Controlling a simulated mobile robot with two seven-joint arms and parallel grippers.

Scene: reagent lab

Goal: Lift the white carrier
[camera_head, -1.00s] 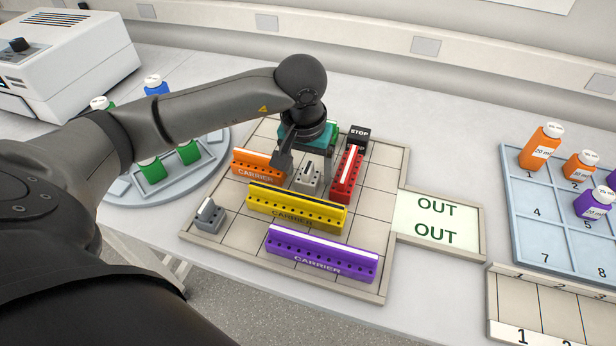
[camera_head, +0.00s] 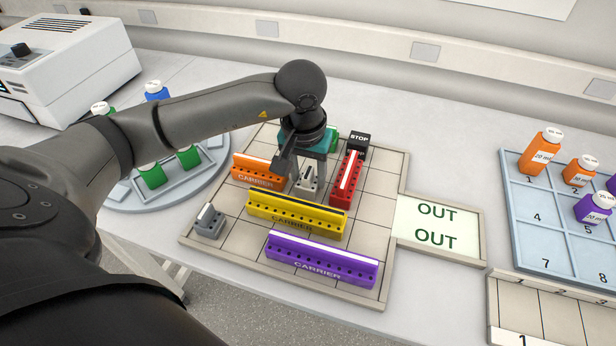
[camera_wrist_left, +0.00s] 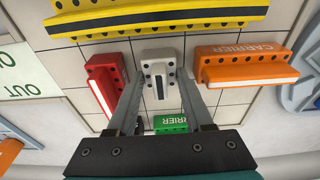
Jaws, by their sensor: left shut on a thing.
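The white carrier (camera_head: 308,179) is a short, pale block with dark holes, standing on the tiled board (camera_head: 225,235) between the orange and red carriers. It also shows in the wrist view (camera_wrist_left: 160,69). My left gripper (camera_head: 304,174) reaches down over it from above, and its fingers are shut on the carrier's two sides. In the wrist view the left gripper (camera_wrist_left: 160,85) has one finger on each side of it. I cannot see any clear gap between the carrier and the board. The right gripper is out of view.
Close around are an orange carrier (camera_head: 258,171), a red carrier (camera_head: 346,180), a yellow carrier (camera_head: 296,216) and a green carrier (camera_wrist_left: 170,123). A purple carrier (camera_head: 321,262), a grey block (camera_head: 209,222) and a black STOP block (camera_head: 359,143) also stand on the board.

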